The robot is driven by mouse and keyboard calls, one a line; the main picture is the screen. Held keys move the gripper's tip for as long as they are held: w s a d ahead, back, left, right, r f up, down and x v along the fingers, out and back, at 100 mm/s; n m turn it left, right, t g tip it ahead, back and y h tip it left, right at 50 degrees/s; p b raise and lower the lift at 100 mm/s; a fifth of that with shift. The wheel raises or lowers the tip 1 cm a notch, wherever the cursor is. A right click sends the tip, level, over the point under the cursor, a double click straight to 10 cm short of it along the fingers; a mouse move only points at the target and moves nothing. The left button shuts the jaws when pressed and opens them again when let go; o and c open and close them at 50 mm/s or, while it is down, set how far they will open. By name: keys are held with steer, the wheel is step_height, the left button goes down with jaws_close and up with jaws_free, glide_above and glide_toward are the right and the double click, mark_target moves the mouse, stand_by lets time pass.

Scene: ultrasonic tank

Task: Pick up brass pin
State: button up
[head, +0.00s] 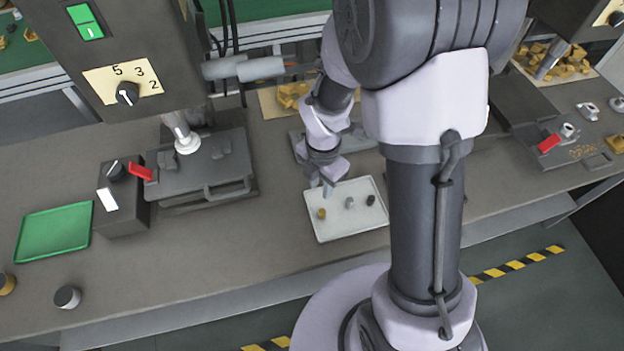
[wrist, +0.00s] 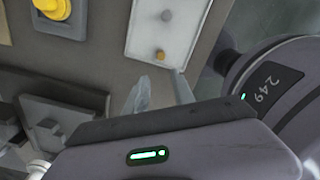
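The brass pin (head: 321,213) stands in the white tray (head: 345,226), near its left side. In the wrist view the brass pin (wrist: 160,55) shows beyond my fingertips, with clear space between. My gripper (head: 327,189) is at the tray's back left corner, just behind the pin. In the wrist view my gripper (wrist: 160,80) has its two fingers apart with nothing between them. How high the fingertips are above the tray is hard to tell.
A grey pin (head: 349,202) and a black pin (head: 370,200) share the tray. A press with a handled plate (head: 205,175) and a control box (head: 122,199) stand to the left, beside a green tray (head: 54,231). The bench between the press and white tray is clear.

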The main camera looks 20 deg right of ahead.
mark_target(322, 211)
steer(key=f+b, duration=0.1)
steer(key=f, duration=0.4)
steer(key=f+b, duration=0.2)
steer(key=f, duration=0.3)
steer(key=f+b, duration=0.2)
steer(key=f, duration=0.3)
steer(key=shift+d, duration=0.35)
steer(key=shift+r, duration=0.1)
jaws_close()
